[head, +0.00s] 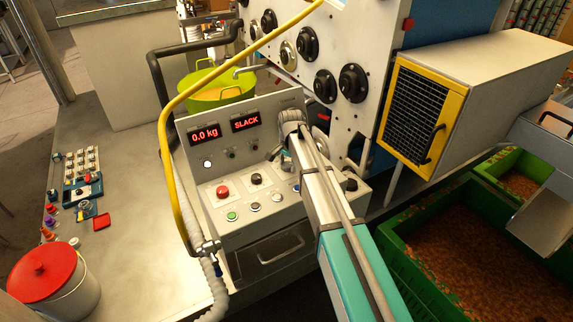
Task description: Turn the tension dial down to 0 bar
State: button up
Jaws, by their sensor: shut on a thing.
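The grey control console (262,243) stands in the middle of the head view. Its left display (205,134) reads 0.0 kg in red and its right display (246,121) reads SLACK. My gripper (284,140) is at the right part of the console's upright panel. It is shut on what appears to be the tension dial. The dial is hidden behind my gripper and wrist, so its pointer and scale cannot be read.
A red button (223,192) and several other controls sit on the console's sloped face. A yellow hose (170,165) arches over its left side. A yellow-framed grille box (424,112) and green crates (407,243) lie to the right.

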jog(key=n, duration=0.5)
jog(key=shift+s+d+n, duration=0.15)
jog(key=shift+n, duration=0.15)
jog(key=n, duration=0.4)
jog(key=shift+g, duration=0.3)
jog(key=n, duration=0.6)
jog(key=shift+n+g, duration=0.3)
jog(key=shift+n, duration=2)
jog(key=o, duration=1.2)
jog(key=shift+w, duration=0.25)
jog(key=shift+c, duration=0.2)
jog(key=shift+r, duration=0.1)
